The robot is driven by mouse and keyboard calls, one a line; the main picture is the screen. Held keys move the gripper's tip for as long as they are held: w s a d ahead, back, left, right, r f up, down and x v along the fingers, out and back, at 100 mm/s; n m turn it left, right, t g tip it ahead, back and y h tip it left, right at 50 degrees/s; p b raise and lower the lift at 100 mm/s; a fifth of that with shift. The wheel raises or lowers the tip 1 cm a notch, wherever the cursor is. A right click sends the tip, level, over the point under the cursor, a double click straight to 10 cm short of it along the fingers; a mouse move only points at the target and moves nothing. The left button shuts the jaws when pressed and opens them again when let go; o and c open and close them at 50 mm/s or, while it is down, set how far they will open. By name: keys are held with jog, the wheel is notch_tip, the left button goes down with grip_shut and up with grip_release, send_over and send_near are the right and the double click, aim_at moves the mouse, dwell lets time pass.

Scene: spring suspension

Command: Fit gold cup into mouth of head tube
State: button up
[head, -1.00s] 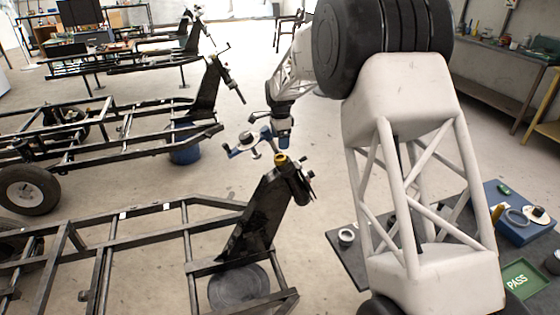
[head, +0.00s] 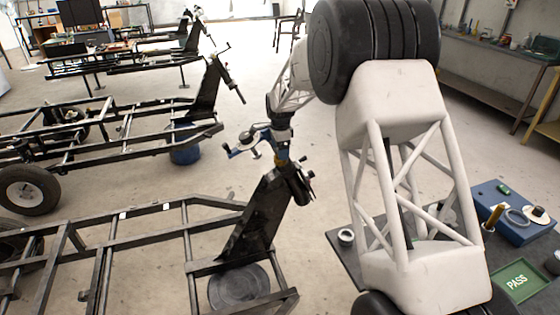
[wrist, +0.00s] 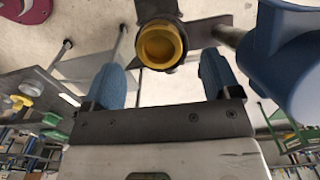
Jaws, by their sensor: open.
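The gold cup (head: 281,161) sits at the top of the dark head tube (head: 299,186), which stands at the front end of the nearest black frame. In the wrist view the cup (wrist: 161,45) shows as a gold ring with a hollow middle, lying in the mouth of the dark head tube (wrist: 142,12). I cannot tell how deep it is seated. My gripper (head: 281,154) is right above the cup and partly hides it. In the wrist view my gripper (wrist: 166,62) is open, its blue fingers apart on either side of the cup, with gaps between.
A blue and grey clamp-like tool (head: 247,142) juts left near my gripper. The nearest black frame (head: 110,215) fills the lower left.

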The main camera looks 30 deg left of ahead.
jog(key=shift+f, duration=1.65)
jog(key=shift+c, duration=0.2)
jog(key=c, duration=1.1)
jog(key=shift+c, duration=0.2)
jog(key=shift+r, duration=0.2)
jog(key=shift+r, duration=1.5)
jog(key=shift+s+d+r, duration=0.1)
jog(key=shift+s+r, duration=0.05)
jog(key=shift+s, duration=0.05)
jog(key=s+d+r, duration=0.1)
jog(key=s+d, duration=0.8)
jog(key=s, duration=0.3)
jog(key=shift+s+d+r, duration=0.15)
jog(key=shift+s+r, duration=0.05)
